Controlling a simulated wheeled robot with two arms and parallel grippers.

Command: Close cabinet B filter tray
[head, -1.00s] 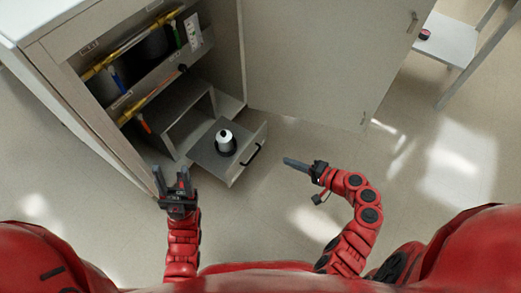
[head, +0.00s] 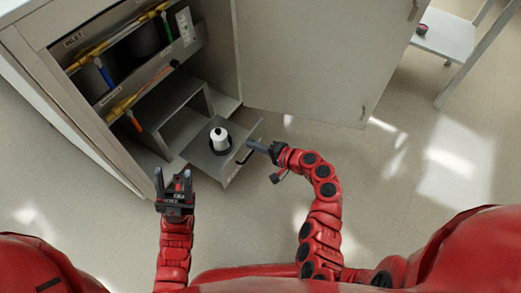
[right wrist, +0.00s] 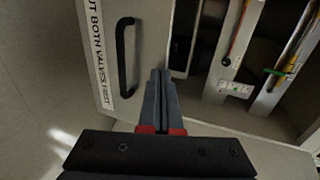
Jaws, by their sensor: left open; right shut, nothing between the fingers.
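The filter tray (head: 205,167) is pulled out of the bottom of the open cabinet (head: 60,80). A white and black filter canister (head: 220,140) stands upright on it. The tray's black handle (head: 243,157) is on its front; in the right wrist view the handle (right wrist: 124,57) shows on a pale front panel beside a label reading "...UT BOTH VALVES FIRST". My right gripper (head: 252,145) is shut and empty, its tips close to the handle; contact cannot be told. In the right wrist view its fingers (right wrist: 160,75) point at the front panel. My left gripper (head: 172,178) is open and empty, left of the tray.
The cabinet door (head: 310,60) stands wide open behind the tray, to the right. Inside the cabinet are yellow pipes with coloured valve handles (head: 106,74). A small side table (head: 445,38) stands at the upper right. The floor right of the tray is clear.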

